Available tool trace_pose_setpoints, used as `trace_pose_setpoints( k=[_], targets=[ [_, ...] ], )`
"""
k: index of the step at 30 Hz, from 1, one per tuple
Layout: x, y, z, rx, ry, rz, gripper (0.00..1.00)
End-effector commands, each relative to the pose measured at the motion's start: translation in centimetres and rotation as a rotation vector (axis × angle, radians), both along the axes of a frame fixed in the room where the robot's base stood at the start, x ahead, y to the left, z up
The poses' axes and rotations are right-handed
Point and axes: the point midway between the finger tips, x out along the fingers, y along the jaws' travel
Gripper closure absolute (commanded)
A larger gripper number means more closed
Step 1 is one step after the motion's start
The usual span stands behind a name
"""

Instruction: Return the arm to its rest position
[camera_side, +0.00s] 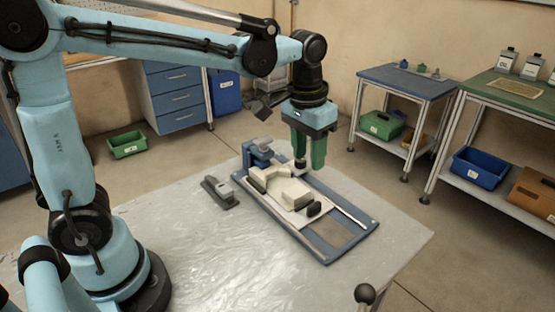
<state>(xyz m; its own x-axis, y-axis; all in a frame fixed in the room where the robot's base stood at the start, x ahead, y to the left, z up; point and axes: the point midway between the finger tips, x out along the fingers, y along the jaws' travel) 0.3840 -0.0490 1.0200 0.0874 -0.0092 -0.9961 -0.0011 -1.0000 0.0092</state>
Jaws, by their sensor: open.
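My gripper (309,150) has green fingers that point down. It is open and hangs over the back part of a blue base plate with rails (332,252). A white block-shaped device (289,194) with dark round parts sits on this plate, below and in front of the fingers. I cannot tell whether the fingertips touch anything. A blue clamp-like fixture (258,152) stands at the plate's back left end. My light blue arm reaches across from the left.
The fixture lies on a table with a shiny plastic cover (235,260). A small grey device (219,190) lies left of the plate. A dark ball-topped knob (365,294) rises at the front edge. Side tables with bins stand behind at right.

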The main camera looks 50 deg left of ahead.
Motion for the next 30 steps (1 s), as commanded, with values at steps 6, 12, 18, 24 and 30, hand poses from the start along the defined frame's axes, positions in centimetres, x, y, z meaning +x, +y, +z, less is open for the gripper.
trace_pose_setpoints(
  k=[6, 12, 18, 24, 30],
  targets=[
    [-3.5, 2.0, 0.6, -0.011, -0.17, 0.003, 0.57],
    [-6.4, 3.4, 0.0, -0.011, -0.33, 0.004, 0.57],
    [-8.5, 4.4, -1.2, 0.0, -0.464, 0.004, 0.57],
    [-9.3, 4.9, -1.9, 0.008, -0.526, 0.005, 0.48],
    [-8.4, 7.9, 0.9, 0.034, -0.477, 0.021, 0.18]
  ],
)
